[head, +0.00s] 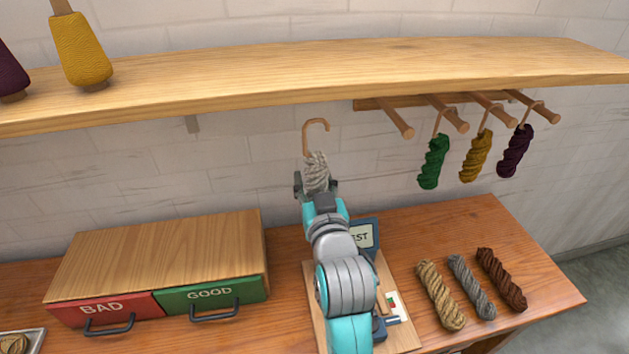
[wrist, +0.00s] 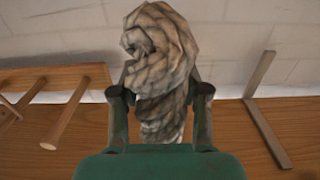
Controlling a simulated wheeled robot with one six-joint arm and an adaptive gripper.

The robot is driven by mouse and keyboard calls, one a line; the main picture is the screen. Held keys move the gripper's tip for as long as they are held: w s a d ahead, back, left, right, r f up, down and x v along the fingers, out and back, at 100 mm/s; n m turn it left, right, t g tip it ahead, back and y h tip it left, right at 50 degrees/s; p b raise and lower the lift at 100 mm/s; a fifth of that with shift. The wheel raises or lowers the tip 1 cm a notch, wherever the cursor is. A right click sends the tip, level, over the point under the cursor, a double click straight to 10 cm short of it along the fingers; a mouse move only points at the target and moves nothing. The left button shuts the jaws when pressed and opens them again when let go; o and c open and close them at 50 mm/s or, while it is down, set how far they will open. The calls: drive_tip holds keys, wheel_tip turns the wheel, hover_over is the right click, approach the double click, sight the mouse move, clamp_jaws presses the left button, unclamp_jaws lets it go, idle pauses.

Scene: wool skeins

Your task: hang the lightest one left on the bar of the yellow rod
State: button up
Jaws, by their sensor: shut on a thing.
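My gripper (head: 316,186) is shut on a pale grey-cream skein (head: 316,168), held upright above the bench with a tan hook (head: 315,128) at its top. The skein (wrist: 158,60) fills the middle of the wrist view, between the fingers. It is left of the pegs and apart from them. No rod is itself yellow; a mustard-yellow skein (head: 475,158) hangs by a hook from the third wooden peg (head: 494,108). A tan skein (head: 440,295), a grey skein (head: 471,287) and a dark brown skein (head: 502,279) lie on the bench at the right.
A green skein (head: 433,162) and a dark purple skein (head: 514,152) hang from neighbouring pegs. The leftmost peg (head: 390,118) is bare. The shelf (head: 300,80) runs overhead. A box with BAD (head: 100,309) and GOOD (head: 210,294) drawers stands left.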

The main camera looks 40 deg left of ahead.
drive_tip(key=shift+s+a, duration=0.1)
idle(0.3)
drive_tip(key=shift+s+a, duration=1.1)
drive_tip(key=shift+s, duration=0.15)
drive_tip(key=v, duration=1.4)
idle(0.5)
drive_tip(key=shift+s+a, duration=0.1)
drive_tip(key=shift+a, duration=0.1)
idle(0.5)
